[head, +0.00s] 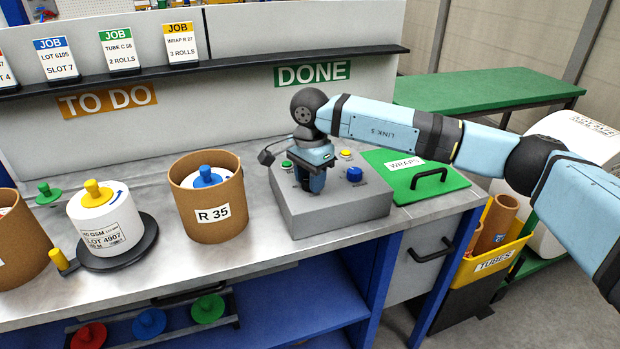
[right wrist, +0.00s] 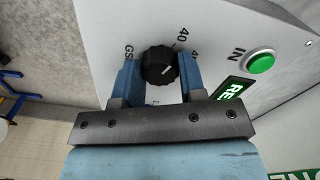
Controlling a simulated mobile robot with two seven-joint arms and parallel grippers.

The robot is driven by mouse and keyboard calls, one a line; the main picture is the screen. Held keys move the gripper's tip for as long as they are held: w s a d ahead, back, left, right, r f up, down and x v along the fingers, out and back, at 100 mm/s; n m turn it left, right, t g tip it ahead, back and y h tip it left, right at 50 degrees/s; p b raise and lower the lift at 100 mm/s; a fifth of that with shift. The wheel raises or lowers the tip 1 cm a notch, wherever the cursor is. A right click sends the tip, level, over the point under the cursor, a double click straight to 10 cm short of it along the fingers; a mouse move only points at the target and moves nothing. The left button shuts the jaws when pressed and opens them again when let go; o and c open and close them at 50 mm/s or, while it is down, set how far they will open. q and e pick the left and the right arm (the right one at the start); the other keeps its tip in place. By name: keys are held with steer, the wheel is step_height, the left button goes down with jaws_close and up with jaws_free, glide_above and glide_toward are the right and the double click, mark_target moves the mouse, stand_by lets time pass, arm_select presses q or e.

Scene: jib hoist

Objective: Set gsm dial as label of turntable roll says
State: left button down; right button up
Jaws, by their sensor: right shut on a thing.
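The turntable roll (head: 104,221) is white with a yellow-knobbed plug on top and sits on the black turntable (head: 120,254). Its label (head: 104,236) reads "GSM" after a small number I cannot read surely, and "SLOT 4907" below. The gsm dial (right wrist: 158,66) is a black ribbed knob with a white pointer mark on the grey control box (head: 330,211). My right gripper (head: 312,185) points down at the box, and in the right wrist view (right wrist: 157,85) its blue fingers are shut on the dial. Scale marks show, one reading "40". My left gripper is out of view.
The box also carries green, yellow and blue buttons (head: 354,174), and a lit green display (right wrist: 232,90) partly hidden.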

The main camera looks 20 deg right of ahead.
steer(key=shift+r, duration=0.1)
steer(key=o, duration=0.9)
step_height(320, 180, up, 14)
steer(key=shift+f+p, duration=0.1)
steer(key=shift+p, duration=0.25)
steer(key=shift+s+f, duration=0.1)
steer(key=shift+f, duration=0.05)
